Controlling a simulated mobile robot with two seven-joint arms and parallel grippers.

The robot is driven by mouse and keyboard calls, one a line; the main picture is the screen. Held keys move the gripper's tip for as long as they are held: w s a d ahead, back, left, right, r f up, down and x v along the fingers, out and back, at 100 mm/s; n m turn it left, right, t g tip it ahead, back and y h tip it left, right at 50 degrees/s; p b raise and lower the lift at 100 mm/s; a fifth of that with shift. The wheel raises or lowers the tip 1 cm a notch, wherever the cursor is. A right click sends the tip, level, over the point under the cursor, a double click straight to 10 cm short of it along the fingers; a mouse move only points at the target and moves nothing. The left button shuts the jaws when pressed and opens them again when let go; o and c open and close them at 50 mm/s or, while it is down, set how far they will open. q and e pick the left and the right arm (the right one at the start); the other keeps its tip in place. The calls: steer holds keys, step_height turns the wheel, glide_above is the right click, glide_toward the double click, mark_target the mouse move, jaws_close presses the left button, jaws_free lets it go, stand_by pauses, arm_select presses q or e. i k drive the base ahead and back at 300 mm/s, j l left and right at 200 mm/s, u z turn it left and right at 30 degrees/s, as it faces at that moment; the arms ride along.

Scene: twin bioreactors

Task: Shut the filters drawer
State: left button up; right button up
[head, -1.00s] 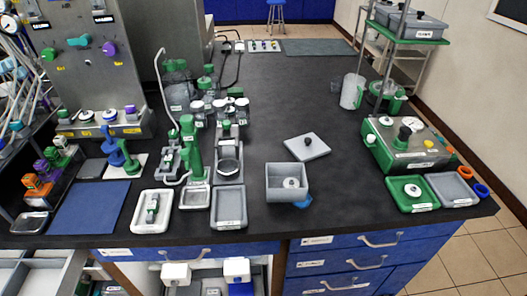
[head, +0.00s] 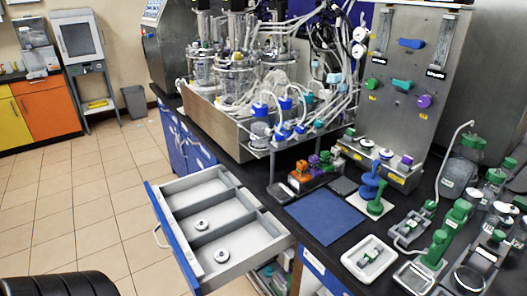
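An open drawer (head: 250,237) with a blue front (head: 177,243) juts out from under the black bench in the head view. It has grey walls and several compartments. One small white disc (head: 202,224) lies in the middle compartment and another white disc (head: 222,256) in the compartment nearest me. The drawer's pale handle (head: 160,236) is on the outer face of the blue front, at left. I cannot read a label on the drawer. Neither of my grippers shows in this view.
A blue mat (head: 326,218) and a white tray (head: 369,258) lie on the bench above the drawer. Glass bioreactor vessels (head: 240,70) with tubing stand behind. The tiled floor (head: 85,210) left of the drawer is clear. A dark rounded shape is at bottom left.

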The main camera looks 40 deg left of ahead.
mark_target(239, 225)
steer(key=u, duration=0.4)
steer(key=k+u, duration=0.1)
steer(key=u, duration=0.75)
steer(key=j+u, duration=0.1)
steer(key=u, duration=0.3)
steer(key=k+u, duration=0.1)
steer(key=u, duration=0.3)
